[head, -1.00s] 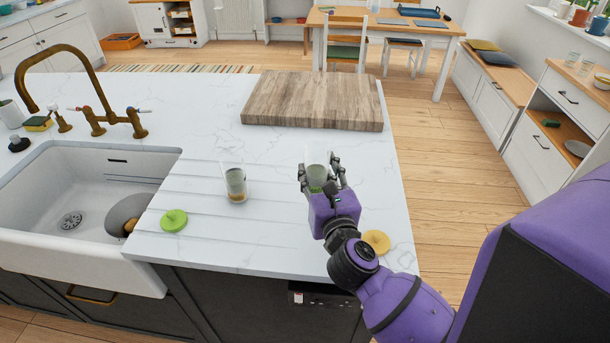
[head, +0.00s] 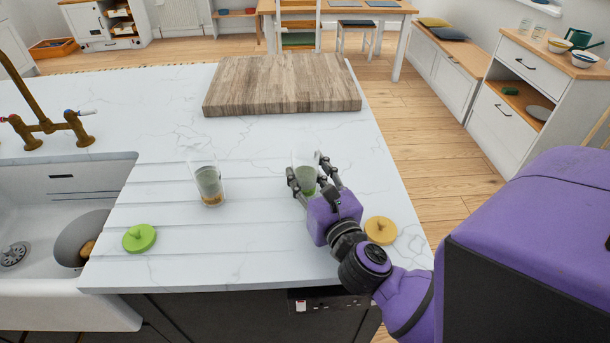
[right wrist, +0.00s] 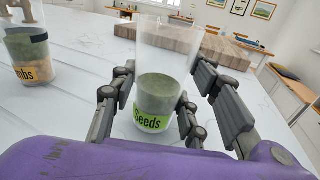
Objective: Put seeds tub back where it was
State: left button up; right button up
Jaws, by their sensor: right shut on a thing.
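The seeds tub (head: 305,174) is a clear, tall tub with grey-green contents and a green "Seeds" label. It stands upright on or just above the white counter; I cannot tell which. My right gripper (head: 314,178) is shut on it, with dark fingers on both sides. In the right wrist view the tub (right wrist: 158,92) sits between the fingers of my right gripper (right wrist: 165,105), its label facing the wrist. No lid is on its top. A green lid (head: 139,238) lies at the counter's front left, and a yellow lid (head: 380,230) lies right of my right gripper. My left gripper is not in view.
A second clear tub (head: 209,185) with an orange label ending in "mbs" stands left of the seeds tub. A wooden board (head: 283,84) lies at the back. The sink (head: 45,215) is at left. Counter between the tubs is clear.

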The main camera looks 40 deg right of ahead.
jog(key=shift+f, duration=0.2)
jog(key=o, duration=1.2)
jog(key=shift+o, duration=1.2)
jog(key=shift+a+r, duration=0.1)
jog(key=shift+r, duration=0.1)
jog(key=b+v, duration=0.1)
jog(key=v, duration=1)
jog(key=shift+s+b, duration=0.3)
jog(key=shift+s, duration=0.1)
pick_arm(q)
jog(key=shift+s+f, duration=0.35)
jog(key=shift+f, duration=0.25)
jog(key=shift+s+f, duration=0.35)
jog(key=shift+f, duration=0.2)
pick_arm(e)
jog(key=shift+s+a+r, duration=0.1)
jog(key=shift+s, duration=0.05)
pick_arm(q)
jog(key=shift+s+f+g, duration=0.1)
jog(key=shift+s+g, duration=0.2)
